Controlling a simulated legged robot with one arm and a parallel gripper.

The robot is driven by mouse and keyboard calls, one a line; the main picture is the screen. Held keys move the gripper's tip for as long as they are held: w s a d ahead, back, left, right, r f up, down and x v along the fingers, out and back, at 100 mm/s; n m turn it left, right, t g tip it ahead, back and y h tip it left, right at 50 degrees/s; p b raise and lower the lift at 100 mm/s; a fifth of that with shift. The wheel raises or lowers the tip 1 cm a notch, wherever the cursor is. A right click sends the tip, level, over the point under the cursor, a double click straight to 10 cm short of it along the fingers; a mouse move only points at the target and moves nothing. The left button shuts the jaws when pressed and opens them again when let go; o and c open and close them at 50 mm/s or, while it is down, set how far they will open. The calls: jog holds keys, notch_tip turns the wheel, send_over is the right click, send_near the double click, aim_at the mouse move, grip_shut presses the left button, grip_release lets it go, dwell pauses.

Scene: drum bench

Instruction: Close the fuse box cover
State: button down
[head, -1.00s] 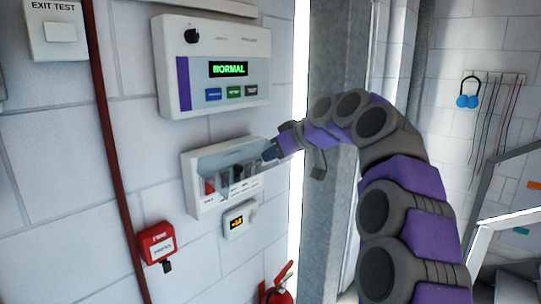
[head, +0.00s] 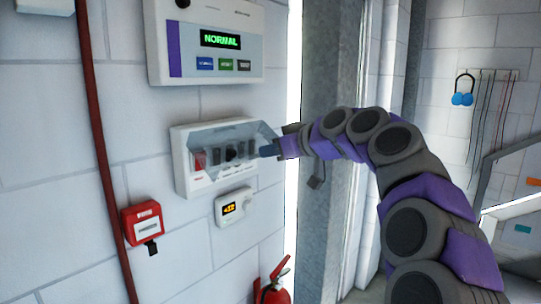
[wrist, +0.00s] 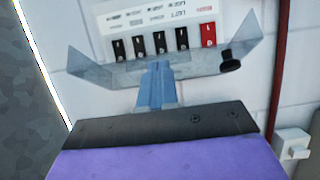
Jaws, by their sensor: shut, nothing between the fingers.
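The white fuse box (head: 182,170) is on the wall in the head view, with a row of dark switches and one red switch. Its clear cover (head: 220,134) stands out from the box's upper part, open, with the switches showing below it. My gripper (head: 266,151) is shut and empty, at the box's right side by the cover's edge. In the wrist view, the box appears upside down, and the clear cover (wrist: 95,72) with its angled side flaps spans across behind my blue fingertips (wrist: 158,68). The fingers overlap the cover there; I cannot tell whether they touch it.
A control panel (head: 215,20) reading NORMAL is above the box. A small thermostat (head: 234,207) is below it, and a red call point (head: 143,225) is lower left. A red pipe (head: 97,130) runs down the wall at left. A fire extinguisher (head: 273,287) is below.

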jog(key=w+a+f+b, duration=0.2)
jog(key=a+f+b, duration=0.1)
jog(key=f, duration=0.3)
jog(key=w+a+f+b, duration=0.2)
jog(key=f+b, duration=0.4)
jog(key=f, duration=0.1)
jog(key=shift+w+a, duration=0.2)
jog(key=shift+a, duration=0.2)
jog(key=shift+f, duration=0.1)
dwell(0.8)
